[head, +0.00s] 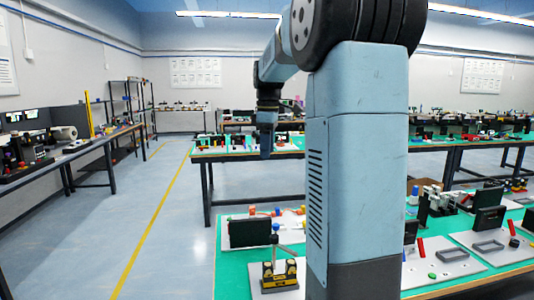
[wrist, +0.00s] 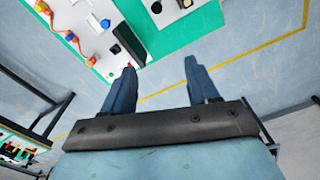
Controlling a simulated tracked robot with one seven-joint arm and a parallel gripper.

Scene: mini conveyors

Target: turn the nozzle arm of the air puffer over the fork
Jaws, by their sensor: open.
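My gripper (head: 266,148) hangs from the bent arm left of my column in the head view, pointing down. In the wrist view my gripper (wrist: 160,66) shows two blue fingers spread wide apart with nothing between them. A small device with a black-and-yellow base (head: 280,277) and a blue-topped post stands on the near green table. I cannot tell whether it is the air puffer. No nozzle arm or fork can be made out for sure. My column hides part of the near table.
The near green table (head: 228,285) holds a dark upright panel (head: 250,233) and grey plates with small fittings. A second green table (head: 205,151) stands behind it. A yellow floor line (head: 150,230) runs along the open floor at left. A side bench (head: 100,143) stands far left.

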